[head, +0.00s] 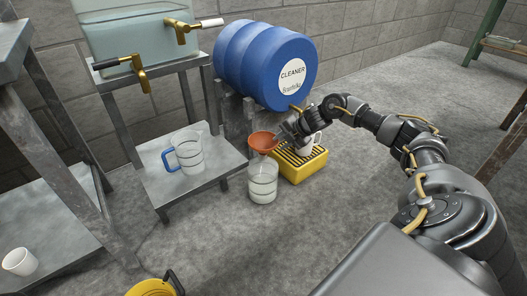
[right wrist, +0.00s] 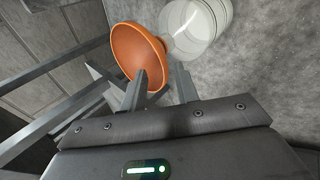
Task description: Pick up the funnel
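The orange funnel (head: 264,141) is at the top of a clear bottle (head: 263,184) on the floor. In the right wrist view the wide mouth of the funnel (right wrist: 133,52) faces left, and the bottle (right wrist: 200,28) is at its upper right. How far its stem reaches into the bottle is hidden. My right gripper (head: 287,131) is just right of the funnel in the head view. In the right wrist view its fingers (right wrist: 161,74) are apart, with the near side of the funnel by the left finger; no firm grip shows. My left gripper is not in view.
A white mug (head: 309,144) stands on a yellow grated tray (head: 301,169) beside the bottle, close under my right gripper. A blue cleaner drum (head: 262,62) lies behind. A blue-handled pitcher (head: 188,154) stands on the low metal table at left. Floor at right is clear.

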